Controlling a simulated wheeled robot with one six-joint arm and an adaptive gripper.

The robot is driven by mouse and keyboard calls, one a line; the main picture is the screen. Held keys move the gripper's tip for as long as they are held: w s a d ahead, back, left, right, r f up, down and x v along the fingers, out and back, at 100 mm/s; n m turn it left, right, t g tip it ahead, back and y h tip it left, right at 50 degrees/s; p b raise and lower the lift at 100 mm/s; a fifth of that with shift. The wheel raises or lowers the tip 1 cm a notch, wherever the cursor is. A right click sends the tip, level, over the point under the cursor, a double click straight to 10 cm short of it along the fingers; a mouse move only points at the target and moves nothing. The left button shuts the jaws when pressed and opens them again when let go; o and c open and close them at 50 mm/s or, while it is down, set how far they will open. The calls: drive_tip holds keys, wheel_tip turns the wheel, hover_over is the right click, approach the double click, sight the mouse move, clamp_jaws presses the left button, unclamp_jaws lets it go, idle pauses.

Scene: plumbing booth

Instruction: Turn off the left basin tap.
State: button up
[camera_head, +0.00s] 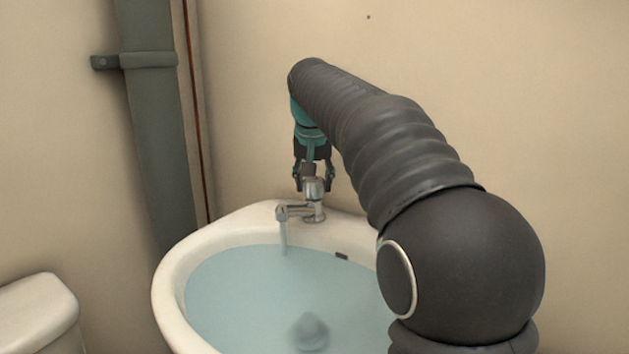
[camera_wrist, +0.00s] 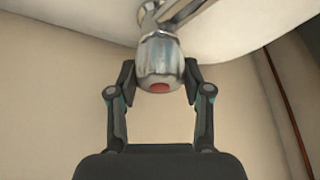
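The basin tap (camera_head: 314,189) is a chrome tap on the back rim of the basin, with a round knob on top and a spout pointing left. Water (camera_head: 283,237) runs from the spout into the basin. My gripper (camera_head: 313,184) points down over the knob. In the wrist view the knob (camera_wrist: 159,62), with a red mark on its end, sits between my two fingertips (camera_wrist: 160,80). Both pads appear to touch its sides, so the gripper looks shut on it. Only this one tap is in view.
The white basin (camera_head: 172,290) holds water, with a dark rounded shape (camera_head: 309,331) under the surface. A grey-green pipe (camera_head: 158,130) with a bracket runs up the wall at left. A white fixture (camera_head: 38,310) stands lower left. My arm covers the basin's right side.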

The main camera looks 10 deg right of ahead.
drive_tip(key=shift+m+g+h, duration=0.3)
drive_tip(key=shift+m+h, duration=0.2)
drive_tip(key=shift+m, duration=1)
drive_tip(key=o, duration=1.2)
drive_tip(key=shift+c, duration=0.2)
drive_tip(key=v, duration=1.2)
drive_tip(key=shift+a, duration=0.1)
